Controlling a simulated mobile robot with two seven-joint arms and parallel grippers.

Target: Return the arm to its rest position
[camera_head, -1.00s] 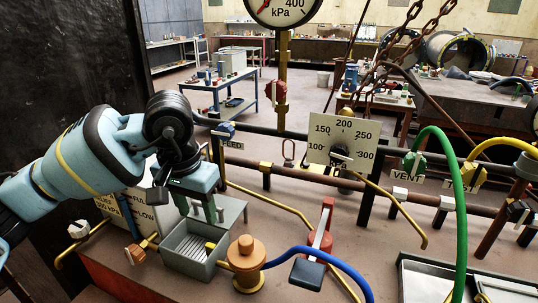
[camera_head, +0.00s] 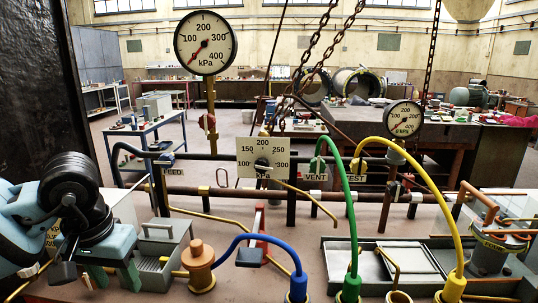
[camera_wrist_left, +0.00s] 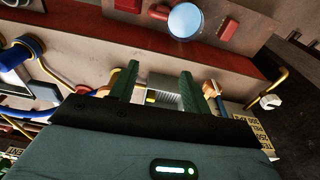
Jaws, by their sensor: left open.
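My left arm (camera_head: 40,225), pale blue with a black wrist, comes in at the lower left of the head view. Its left gripper (camera_head: 100,274) points down beside the left side of a grey ribbed box (camera_head: 165,262). In the left wrist view the two green fingers of the left gripper (camera_wrist_left: 158,82) stand apart with nothing held between them. The grey box (camera_wrist_left: 165,88) shows beyond the gap, with a small yellow piece by it. My right arm and gripper are not in view.
An orange knob (camera_head: 199,256) and a blue hose (camera_head: 245,238) stand right of the box. A pipe rack with a valve dial (camera_head: 262,160) and a pressure gauge (camera_head: 205,42) runs behind. Green (camera_head: 349,205) and yellow (camera_head: 440,205) hoses arch at right. A dark panel borders the left.

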